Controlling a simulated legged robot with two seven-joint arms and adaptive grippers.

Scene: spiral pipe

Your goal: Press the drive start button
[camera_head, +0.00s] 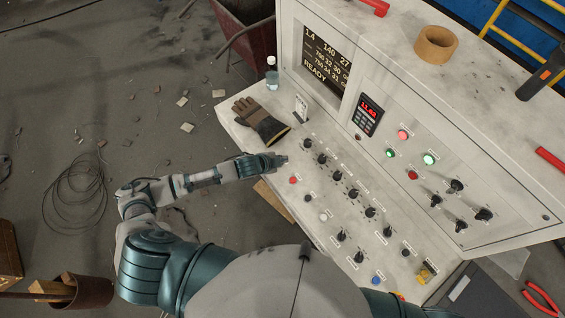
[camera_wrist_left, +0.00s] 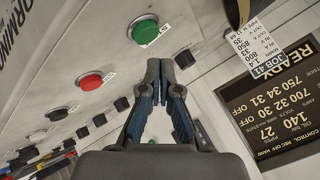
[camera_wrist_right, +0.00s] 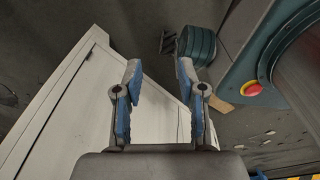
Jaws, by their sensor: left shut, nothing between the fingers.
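In the left wrist view, a round green button (camera_wrist_left: 146,31) sits on the pale console face, just above and left of my left gripper's tips. A red button (camera_wrist_left: 90,81) is farther down the same row. Their labels are too small to read. My left gripper (camera_wrist_left: 160,92) is shut and empty, its tips apart from the green button in the picture; I cannot tell the depth. In the head view, my left gripper (camera_head: 279,161) is over the console's left edge, beside the red button (camera_head: 293,180), and the green one is hidden. My right gripper (camera_wrist_right: 160,75) is open and empty.
The console (camera_head: 490,130) carries several black knobs, a blue button (camera_head: 376,280) and two green buttons (camera_head: 390,153) (camera_head: 429,159) on its upright panel. A display (camera_head: 325,58) reads READY.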

